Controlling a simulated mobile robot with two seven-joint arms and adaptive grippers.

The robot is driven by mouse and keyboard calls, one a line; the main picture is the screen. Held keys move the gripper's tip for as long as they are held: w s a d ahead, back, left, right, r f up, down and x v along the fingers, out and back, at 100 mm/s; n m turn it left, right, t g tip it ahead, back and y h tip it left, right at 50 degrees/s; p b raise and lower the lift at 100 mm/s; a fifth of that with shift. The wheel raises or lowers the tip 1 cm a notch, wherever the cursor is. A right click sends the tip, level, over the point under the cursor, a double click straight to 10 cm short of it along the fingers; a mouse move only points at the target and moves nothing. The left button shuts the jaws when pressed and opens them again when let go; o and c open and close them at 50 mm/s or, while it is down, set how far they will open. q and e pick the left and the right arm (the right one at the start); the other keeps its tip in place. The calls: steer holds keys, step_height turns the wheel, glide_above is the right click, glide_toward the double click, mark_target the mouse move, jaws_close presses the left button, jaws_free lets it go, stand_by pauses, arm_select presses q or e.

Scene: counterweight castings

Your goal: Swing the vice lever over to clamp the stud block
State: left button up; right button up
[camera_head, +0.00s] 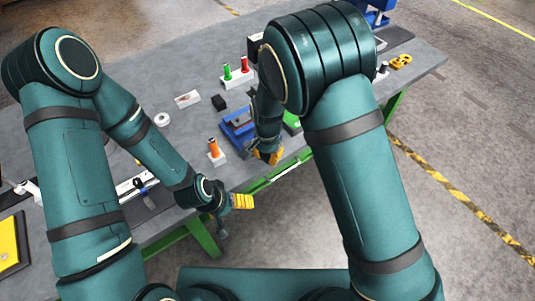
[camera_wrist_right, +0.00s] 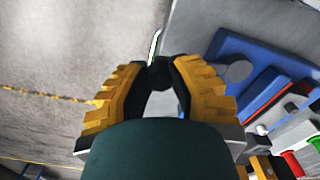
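The blue vice (camera_head: 238,130) stands near the table's front edge. It also shows at the right of the right wrist view (camera_wrist_right: 260,75). My right gripper (camera_head: 268,155) is beside it, to its right, at the table's front edge. In the right wrist view a black rounded piece (camera_wrist_right: 160,77), seemingly the vice lever's knob, sits between the yellow fingertips, which look closed on it. The rest of the lever is hidden. I cannot make out a stud block in the vice jaws. My left gripper (camera_head: 243,201) hangs in front of the table edge, away from the vice; its finger opening is unclear.
A pale block with an orange cylinder (camera_head: 214,150) stands left of the vice. Green (camera_head: 227,72) and red cylinders (camera_head: 244,64) stand behind it. A white ring (camera_head: 161,119) and a small black block (camera_head: 219,102) lie on the grey table. Yellow parts (camera_head: 401,61) lie far right.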

steer(key=o, duration=0.5)
steer(key=shift+s+a, duration=0.1)
steer(key=shift+c, duration=0.2)
step_height(320, 180, up, 12)
steer(key=shift+f, duration=0.1)
stand_by(0.5)
